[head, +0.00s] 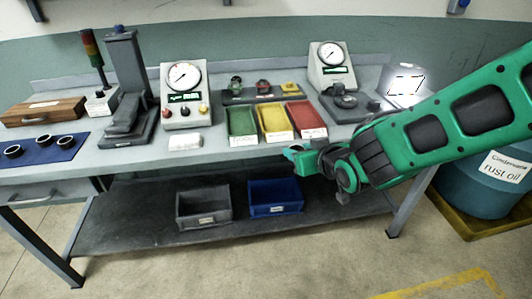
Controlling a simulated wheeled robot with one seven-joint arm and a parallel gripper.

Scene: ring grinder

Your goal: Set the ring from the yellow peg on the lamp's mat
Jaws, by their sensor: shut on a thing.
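My gripper (300,157) is at the front edge of the bench, in front of the red tray. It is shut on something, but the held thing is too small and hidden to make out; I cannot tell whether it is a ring. The yellow peg (290,87) is at the right end of a dark rack, beside the red and green pegs, and I make out no dark ring on it. A brightly lit pale patch (405,85) with a dark outline lies at the bench's right end, behind my arm; I cannot tell whether it is the lamp's mat.
Green (242,121), yellow (274,118) and red (306,117) trays stand behind my gripper. Two dial gauges (184,80) (331,60) flank the rack. A blue mat (42,150) with several dark rings lies far left. A blue drum (480,190) stands right.

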